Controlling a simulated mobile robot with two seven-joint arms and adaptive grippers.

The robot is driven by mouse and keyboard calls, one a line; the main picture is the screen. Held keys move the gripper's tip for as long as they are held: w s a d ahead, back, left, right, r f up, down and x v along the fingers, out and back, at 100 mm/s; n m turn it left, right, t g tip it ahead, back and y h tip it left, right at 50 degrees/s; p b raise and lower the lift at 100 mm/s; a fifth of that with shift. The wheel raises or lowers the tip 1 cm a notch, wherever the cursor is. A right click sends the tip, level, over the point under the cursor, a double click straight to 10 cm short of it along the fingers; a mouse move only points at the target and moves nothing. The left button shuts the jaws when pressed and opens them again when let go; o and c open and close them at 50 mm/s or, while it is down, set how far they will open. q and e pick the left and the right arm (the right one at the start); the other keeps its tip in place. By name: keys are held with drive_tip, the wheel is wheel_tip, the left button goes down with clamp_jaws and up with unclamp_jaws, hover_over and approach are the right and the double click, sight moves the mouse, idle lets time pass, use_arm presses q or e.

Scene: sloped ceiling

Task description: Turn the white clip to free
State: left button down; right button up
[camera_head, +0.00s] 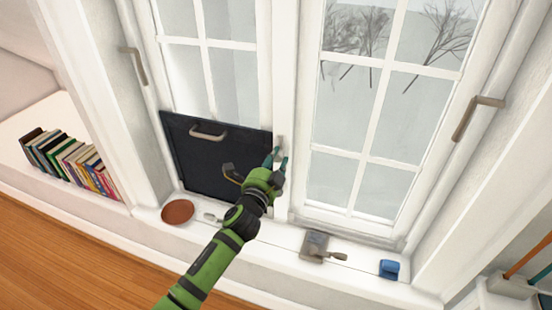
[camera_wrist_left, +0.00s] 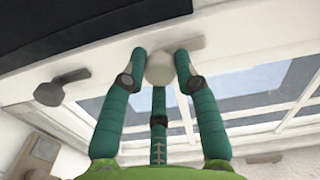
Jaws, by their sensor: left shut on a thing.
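The white clip (camera_wrist_left: 160,68) has a round knob and a short pale bar reaching right across the white window post in the left wrist view. In the head view its pale upper part (camera_head: 279,142) shows on the post, just right of the dark panel (camera_head: 185,160). My left gripper (camera_head: 276,158) is at the clip; its teal fingers (camera_wrist_left: 160,75) are shut around the knob. The fingers hide part of the clip in the head view. My right gripper is in neither view.
A grey clip-like part (camera_wrist_left: 62,87) sits beside the gripper in the wrist view. On the sill are a brown disc (camera_head: 177,211), a grey block with a handle (camera_head: 316,245) and a blue object (camera_head: 389,268). Books (camera_head: 75,163) stand at the left.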

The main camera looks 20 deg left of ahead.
use_arm(q)
drive_tip(key=shift+a+m, duration=0.15)
drive_tip(key=shift+m, duration=0.25)
drive_tip(key=c, duration=1)
unclamp_jaws()
drive_tip(key=shift+w, duration=0.1)
drive_tip(key=shift+o, duration=0.2)
drive_tip(key=shift+s, duration=0.45)
drive_tip(key=s, duration=1.1)
drive_tip(key=shift+a, duration=0.2)
